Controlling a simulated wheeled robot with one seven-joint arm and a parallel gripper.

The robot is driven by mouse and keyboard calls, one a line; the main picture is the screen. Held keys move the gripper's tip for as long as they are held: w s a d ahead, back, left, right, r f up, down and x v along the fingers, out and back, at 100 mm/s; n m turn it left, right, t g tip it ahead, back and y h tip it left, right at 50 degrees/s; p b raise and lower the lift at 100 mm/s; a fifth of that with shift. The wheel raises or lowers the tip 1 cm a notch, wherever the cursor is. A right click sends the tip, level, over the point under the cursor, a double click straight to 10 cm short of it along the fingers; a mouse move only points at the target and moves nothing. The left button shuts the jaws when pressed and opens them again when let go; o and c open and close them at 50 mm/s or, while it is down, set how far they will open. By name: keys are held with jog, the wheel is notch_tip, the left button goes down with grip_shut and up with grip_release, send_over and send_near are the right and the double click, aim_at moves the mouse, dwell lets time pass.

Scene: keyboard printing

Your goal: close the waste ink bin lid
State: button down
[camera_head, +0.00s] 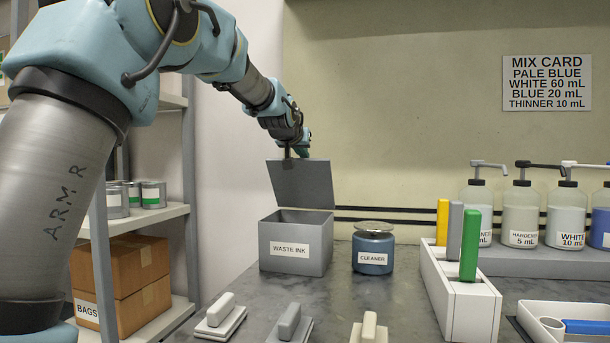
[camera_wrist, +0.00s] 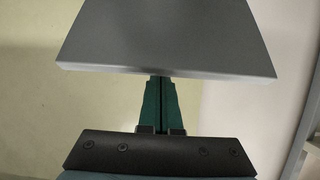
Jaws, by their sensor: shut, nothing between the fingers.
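The waste ink bin (camera_head: 295,244) is a grey box labelled WASTE INK on the grey bench. Its grey lid (camera_head: 303,186) stands open, raised up and tilted back above the rear of the bin. My gripper (camera_head: 303,153) is at the lid's top edge, behind or above it, with its fingers partly hidden. In the wrist view the lid (camera_wrist: 166,38) fills the upper middle, and my shut green fingers (camera_wrist: 158,85) reach to its edge, their tips hidden by it. I cannot tell whether they touch it.
A blue cleaner jar (camera_head: 373,252) stands just right of the bin. A white rack (camera_head: 450,290) with coloured handles and several pump bottles (camera_head: 521,215) are farther right. Stamp-like blocks (camera_head: 290,325) lie in front. Shelving (camera_head: 188,190) is at left, and a wall is behind the bin.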

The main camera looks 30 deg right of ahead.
aim_at(300, 168)
jog(key=s+a+f+t+h+b, duration=0.1)
jog(key=f+b, duration=0.1)
jog(key=b, duration=0.4)
jog(key=s+a+f+t+h+b, duration=0.1)
jog(key=s+a+f+b, duration=0.1)
jog(key=b, duration=0.5)
jog(key=shift+s, duration=0.15)
jog(key=s+a+f+t+h+b, duration=0.1)
jog(key=b, duration=0.4)
jog(key=f+t+h+b, duration=0.1)
jog(key=b, duration=0.4)
jog(key=shift+s+a+f, duration=0.1)
jog(key=shift+s+a, duration=0.25)
notch_tip(300, 168, down, 5)
jog(key=s+a+t+h+b, duration=0.2)
jog(key=b, duration=1.1)
jog(key=shift+s+f+t, duration=0.15)
jog(key=shift+s+t, duration=0.1)
jog(key=shift+t, duration=0.15)
jog(key=shift+a, duration=0.1)
jog(key=r+p, duration=0.1)
jog(key=r, duration=0.1)
jog(key=r+p, duration=0.2)
jog(key=shift+s+a, duration=0.2)
jog(key=f+v, duration=0.1)
jog(key=v, duration=0.9)
jog(key=shift+w, duration=0.15)
jog(key=shift+d, duration=0.1)
